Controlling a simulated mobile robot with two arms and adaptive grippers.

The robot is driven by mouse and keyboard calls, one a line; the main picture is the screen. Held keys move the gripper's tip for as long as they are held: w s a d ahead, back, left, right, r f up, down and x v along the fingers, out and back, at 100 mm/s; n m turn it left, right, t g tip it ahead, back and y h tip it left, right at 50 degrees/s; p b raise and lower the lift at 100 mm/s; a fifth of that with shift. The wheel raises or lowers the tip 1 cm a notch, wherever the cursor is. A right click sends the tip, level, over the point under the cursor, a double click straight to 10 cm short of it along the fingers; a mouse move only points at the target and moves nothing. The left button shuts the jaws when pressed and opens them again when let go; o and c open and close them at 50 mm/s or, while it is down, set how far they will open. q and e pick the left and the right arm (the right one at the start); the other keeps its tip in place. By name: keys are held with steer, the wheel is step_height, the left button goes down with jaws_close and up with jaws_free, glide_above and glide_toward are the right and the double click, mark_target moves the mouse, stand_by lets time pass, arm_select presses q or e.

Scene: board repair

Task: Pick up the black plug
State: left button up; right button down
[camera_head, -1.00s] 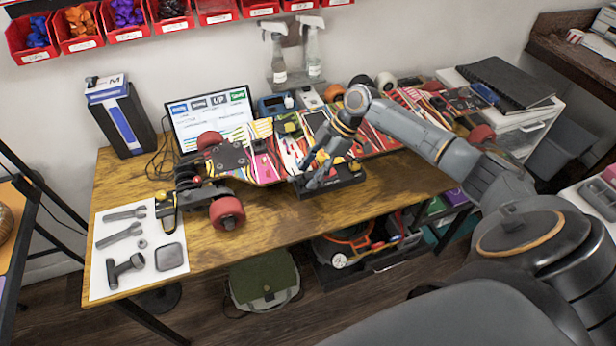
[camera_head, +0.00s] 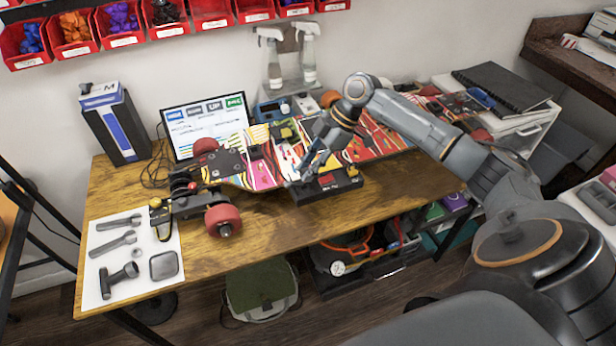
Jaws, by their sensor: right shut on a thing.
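My right gripper (camera_head: 297,181) reaches in from the right over the table, its fingers angled down and to the left. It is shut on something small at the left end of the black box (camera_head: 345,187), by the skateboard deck. The black plug is too small and too covered by the fingers to make out clearly. My left gripper is not in view.
An upturned skateboard (camera_head: 262,172) with red wheels lies across the wooden table (camera_head: 262,226). A white tool sheet (camera_head: 127,240) lies front left. The front middle of the table is clear.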

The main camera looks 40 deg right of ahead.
steer(key=s+a+r+b, duration=0.2)
steer(key=s+r+b, duration=0.3)
steer(key=s+r, duration=0.4)
steer(key=shift+s+a, duration=0.3)
steer(key=shift+s, duration=1.85)
